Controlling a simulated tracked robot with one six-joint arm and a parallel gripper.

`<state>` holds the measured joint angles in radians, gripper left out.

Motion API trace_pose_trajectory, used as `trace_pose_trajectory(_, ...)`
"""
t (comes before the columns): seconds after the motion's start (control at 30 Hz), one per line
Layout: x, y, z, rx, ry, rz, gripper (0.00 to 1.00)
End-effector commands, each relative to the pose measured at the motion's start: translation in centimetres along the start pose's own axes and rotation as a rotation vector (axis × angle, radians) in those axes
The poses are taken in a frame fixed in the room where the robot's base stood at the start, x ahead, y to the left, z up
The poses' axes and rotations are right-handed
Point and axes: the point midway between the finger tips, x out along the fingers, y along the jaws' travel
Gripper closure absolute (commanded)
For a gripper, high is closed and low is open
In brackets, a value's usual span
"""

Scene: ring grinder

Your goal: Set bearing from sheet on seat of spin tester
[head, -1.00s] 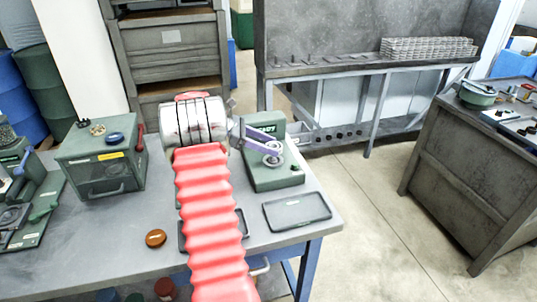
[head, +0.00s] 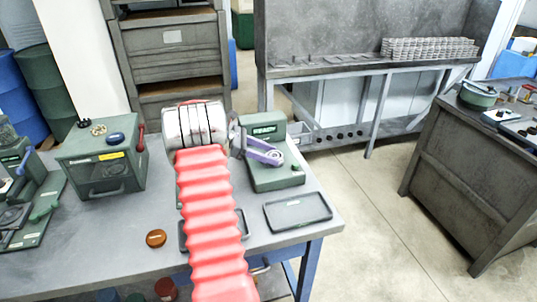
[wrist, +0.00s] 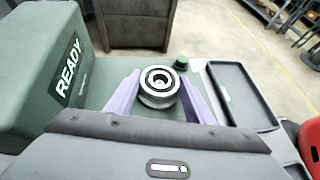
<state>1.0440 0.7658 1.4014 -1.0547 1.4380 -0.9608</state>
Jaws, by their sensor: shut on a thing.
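The spin tester (head: 268,132) is a green machine at the back of the bench. Its screen reads READY in the wrist view (wrist: 68,75). My gripper (head: 270,155) has purple fingers and reaches over the tester's low base. In the wrist view the fingers (wrist: 159,92) are on both sides of a round metal bearing (wrist: 159,78), shut on it. The bearing lies flat over the seat, whose surface is hidden beneath it. I cannot tell whether it rests fully down. In the head view the fingers mostly hide the bearing.
A green knob (wrist: 181,62) stands on the base close to the right finger. A dark, empty, rimmed tray (head: 298,211) lies at the bench's right edge. A green box (head: 100,165) and a brown disc (head: 156,238) are at left. A second dark tray is partly under my arm.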

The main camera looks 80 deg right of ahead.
Motion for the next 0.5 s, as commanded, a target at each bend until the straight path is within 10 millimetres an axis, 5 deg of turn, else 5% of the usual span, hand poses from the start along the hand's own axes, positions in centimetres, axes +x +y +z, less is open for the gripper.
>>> trace_pose_trajectory(0.07, 0.11, 0.01, -0.1, 0.0, -0.001, 0.0, 0.81)
trace_pose_trajectory(0.1, 0.15, -0.01, -0.18, 0.0, -0.001, -0.001, 0.52)
trace_pose_trajectory(0.37, 0.14, 0.0, -0.16, 0.0, 0.0, -0.001, 0.33)
trace_pose_trajectory(0.5, 0.13, 0.0, -0.16, 0.0, 0.0, -0.001, 0.33)
